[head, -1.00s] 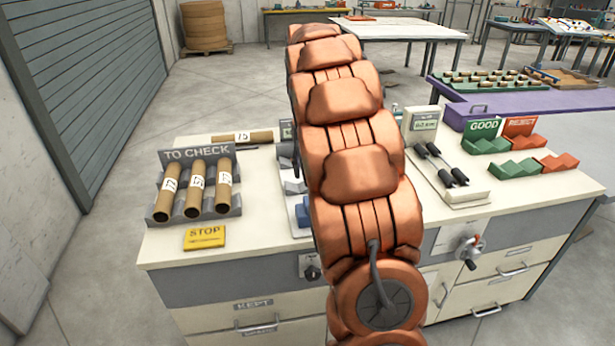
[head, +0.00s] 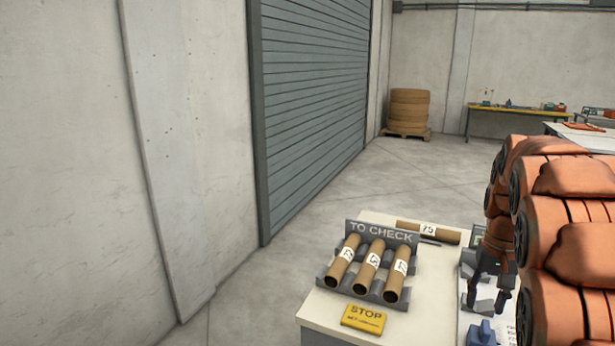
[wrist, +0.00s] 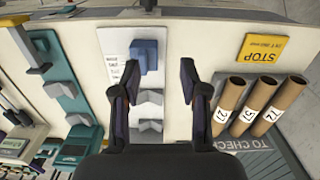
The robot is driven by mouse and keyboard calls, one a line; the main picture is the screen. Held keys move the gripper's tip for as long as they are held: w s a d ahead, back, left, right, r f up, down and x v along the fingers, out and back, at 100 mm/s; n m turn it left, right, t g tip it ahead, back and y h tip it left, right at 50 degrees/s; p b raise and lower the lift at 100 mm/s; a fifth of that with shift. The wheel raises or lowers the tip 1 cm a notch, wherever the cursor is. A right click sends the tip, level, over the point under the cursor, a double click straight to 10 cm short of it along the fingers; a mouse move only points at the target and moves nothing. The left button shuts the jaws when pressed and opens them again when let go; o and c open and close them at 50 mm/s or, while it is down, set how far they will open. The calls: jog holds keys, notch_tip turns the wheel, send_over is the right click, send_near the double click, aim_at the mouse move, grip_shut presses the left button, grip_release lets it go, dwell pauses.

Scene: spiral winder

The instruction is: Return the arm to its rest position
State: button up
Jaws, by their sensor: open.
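My gripper (head: 490,292) is open and empty above the bench, beside the right end of the TO CHECK rack (head: 328,280). In the wrist view its two fingers (wrist: 158,85) are spread, with nothing between them but the white board (wrist: 112,42) below. That board carries grey V-shaped blocks (wrist: 148,96) and a blue block (wrist: 143,55). My orange arm is folded along the right side of the head view and hides the rest of the bench.
The rack holds three cardboard tubes (head: 369,266) with number labels. Another tube (head: 428,231) lies behind it. A yellow STOP block (head: 363,319) lies in front. A teal fixture (wrist: 70,85) shows in the wrist view. The floor left of the bench is clear.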

jog(key=s+a+f+n, duration=0.2)
jog(key=s+a+f, duration=0.1)
jog(key=s+a, duration=0.7)
jog(key=s+a+f+n+g, duration=0.1)
jog(key=s+a+f+n, duration=0.2)
jog(key=s+a, duration=0.7)
jog(key=s, duration=0.8)
jog(key=shift+a+g, duration=0.25)
jog(key=shift+g, duration=0.05)
jog(key=shift+s, duration=0.1)
